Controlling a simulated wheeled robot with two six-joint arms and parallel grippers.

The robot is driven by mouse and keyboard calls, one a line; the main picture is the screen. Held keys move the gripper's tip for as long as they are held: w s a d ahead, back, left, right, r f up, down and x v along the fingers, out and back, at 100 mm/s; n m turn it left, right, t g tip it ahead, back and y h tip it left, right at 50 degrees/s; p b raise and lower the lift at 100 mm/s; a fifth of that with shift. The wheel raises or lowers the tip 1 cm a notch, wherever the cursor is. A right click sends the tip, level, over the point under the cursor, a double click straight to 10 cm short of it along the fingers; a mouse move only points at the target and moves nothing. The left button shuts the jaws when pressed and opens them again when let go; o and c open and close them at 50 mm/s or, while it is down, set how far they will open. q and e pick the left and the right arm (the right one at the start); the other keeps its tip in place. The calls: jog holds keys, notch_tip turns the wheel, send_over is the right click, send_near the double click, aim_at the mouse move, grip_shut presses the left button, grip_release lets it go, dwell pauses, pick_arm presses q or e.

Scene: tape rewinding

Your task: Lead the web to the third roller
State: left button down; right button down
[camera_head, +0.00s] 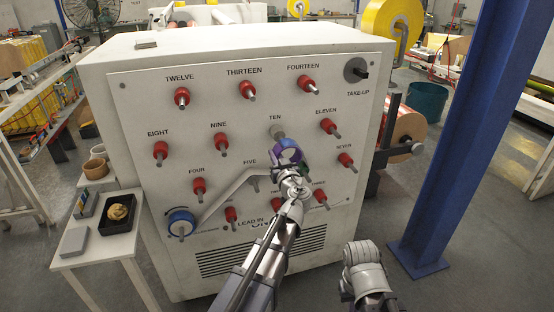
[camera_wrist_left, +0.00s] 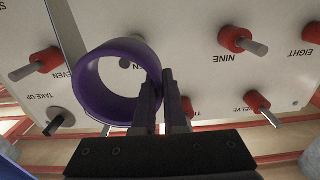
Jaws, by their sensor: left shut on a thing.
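My left gripper (camera_head: 291,172) is in front of the machine's panel and is shut on the wall of a purple ring (camera_head: 284,150). In the left wrist view, the fingers (camera_wrist_left: 162,100) pinch the side of the purple ring (camera_wrist_left: 85,85). A pale web (camera_head: 222,197) runs from the blue roll (camera_head: 181,223) at lower left up to the ring, passing near roller FIVE. Lower-row red rollers (camera_head: 230,215) and (camera_head: 321,197) show beside my left arm; their labels are partly hidden or too small to read. My right arm's end (camera_head: 363,253) is low at right, its fingers unclear.
Red rollers with pegs stick out across the panel, including NINE (camera_head: 221,145), ELEVEN (camera_head: 329,127) and SEVEN (camera_head: 346,160). Grey TEN (camera_head: 278,131) is just above the ring. A side table (camera_head: 100,245) stands left; a blue column (camera_head: 468,150) stands right.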

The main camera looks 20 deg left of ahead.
pick_arm(q)
jog(key=x, duration=0.7)
jog(key=shift+w, duration=0.2)
jog(key=shift+a, duration=0.1)
dwell(0.3)
jog(key=v, duration=0.8)
